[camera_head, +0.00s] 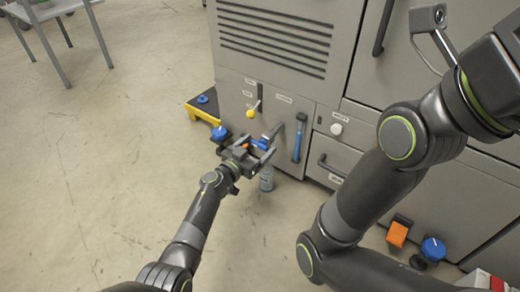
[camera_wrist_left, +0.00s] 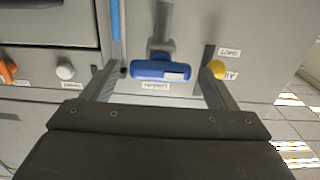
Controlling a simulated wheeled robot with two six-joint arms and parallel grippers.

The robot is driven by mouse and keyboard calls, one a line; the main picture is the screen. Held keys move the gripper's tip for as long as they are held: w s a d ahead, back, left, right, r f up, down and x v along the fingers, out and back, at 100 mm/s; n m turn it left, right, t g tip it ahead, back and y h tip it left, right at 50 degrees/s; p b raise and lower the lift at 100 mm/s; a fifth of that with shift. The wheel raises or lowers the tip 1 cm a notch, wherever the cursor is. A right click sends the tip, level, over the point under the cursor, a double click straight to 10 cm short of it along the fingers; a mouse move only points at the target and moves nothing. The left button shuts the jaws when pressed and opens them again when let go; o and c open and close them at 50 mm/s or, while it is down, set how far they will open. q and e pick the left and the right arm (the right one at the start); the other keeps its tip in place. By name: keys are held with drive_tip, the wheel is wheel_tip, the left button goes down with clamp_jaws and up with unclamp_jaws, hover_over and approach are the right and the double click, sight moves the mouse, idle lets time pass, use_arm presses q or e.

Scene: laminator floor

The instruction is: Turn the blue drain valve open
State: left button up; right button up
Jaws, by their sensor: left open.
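The blue drain valve handle (camera_wrist_left: 150,70) is a short blue T-shaped bar on a grey stem, set crosswise on the machine's front in the left wrist view, with a white label on or over it. In the head view the blue handle (camera_head: 259,144) shows partly, behind and between my left fingers. My left gripper (camera_head: 268,143) is open in front of the panel. In the left wrist view its two fingers (camera_wrist_left: 160,82) stand on either side of the handle, with gaps visible. I cannot tell how far the tips are from the panel. My right gripper is out of view.
A long blue lever (camera_head: 297,140) is close right of the left gripper, and a yellow-knobbed lever (camera_head: 224,112) is close left. A white knob (camera_head: 336,128) is further right. A can (camera_head: 266,179) stands below. Orange (camera_head: 398,233) and blue (camera_head: 432,248) items lie lower right.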

use_arm(q)
drive_tip(key=shift+b+x, duration=0.4)
drive_tip(key=shift+x, duration=0.55)
drive_tip(key=shift+c, duration=0.3)
drive_tip(key=c, duration=0.9)
